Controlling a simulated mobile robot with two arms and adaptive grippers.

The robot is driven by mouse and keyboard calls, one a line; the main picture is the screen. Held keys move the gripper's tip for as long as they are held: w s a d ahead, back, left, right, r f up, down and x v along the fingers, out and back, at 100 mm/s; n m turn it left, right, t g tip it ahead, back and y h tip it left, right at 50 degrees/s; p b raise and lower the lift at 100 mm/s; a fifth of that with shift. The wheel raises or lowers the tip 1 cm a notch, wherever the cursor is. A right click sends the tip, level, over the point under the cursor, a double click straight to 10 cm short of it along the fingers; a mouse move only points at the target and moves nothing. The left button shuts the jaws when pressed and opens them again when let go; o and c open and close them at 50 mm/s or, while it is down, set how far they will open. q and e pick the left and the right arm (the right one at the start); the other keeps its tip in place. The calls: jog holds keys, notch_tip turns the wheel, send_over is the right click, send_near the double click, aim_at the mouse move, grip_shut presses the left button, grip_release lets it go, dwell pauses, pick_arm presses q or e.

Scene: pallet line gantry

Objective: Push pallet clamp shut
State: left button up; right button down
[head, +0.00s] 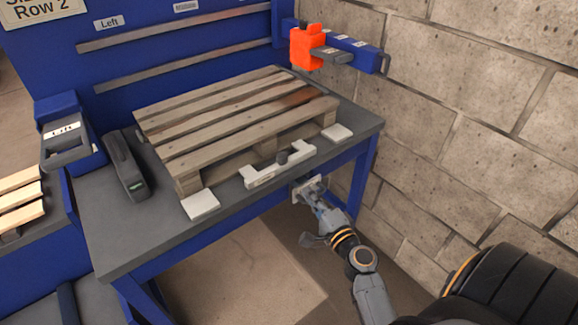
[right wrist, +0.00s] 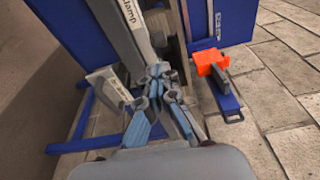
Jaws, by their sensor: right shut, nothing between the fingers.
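The wooden pallet (head: 235,118) lies on the grey table top (head: 110,222). A small gap seems to show between bar and pallet. In the right wrist view, a pale bar lettered "Clamp" (right wrist: 122,35) runs down toward the fingers. My right gripper (head: 312,188) is shut and empty, just off the table's front edge below the bar's right end; it also shows in the right wrist view (right wrist: 158,72). Contact with the clamp is unclear. My left gripper is out of view.
Pale pads (head: 200,204) (head: 337,132) lie at the table's front edge. A dark handheld device (head: 126,165) lies left of the pallet. An orange block (head: 306,46) sits on a blue rail at the back right. A block wall (head: 440,130) bounds the right side.

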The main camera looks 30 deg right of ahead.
aim_at(281, 161)
jog(key=w, duration=0.4)
jog(key=w+d+p, duration=0.1)
jog(key=w, duration=0.3)
jog(key=w+p, duration=0.1)
jog(key=w, duration=0.3)
jog(key=shift+d, duration=0.2)
jog(key=shift+w+b, duration=0.3)
jog(key=shift+w, duration=0.1)
jog(key=w+b, duration=0.1)
jog(key=w, duration=0.2)
jog(key=shift+w+a, duration=0.15)
jog(key=shift+w, duration=0.2)
jog(key=shift+r, duration=0.2)
jog(key=shift+s+a, duration=0.1)
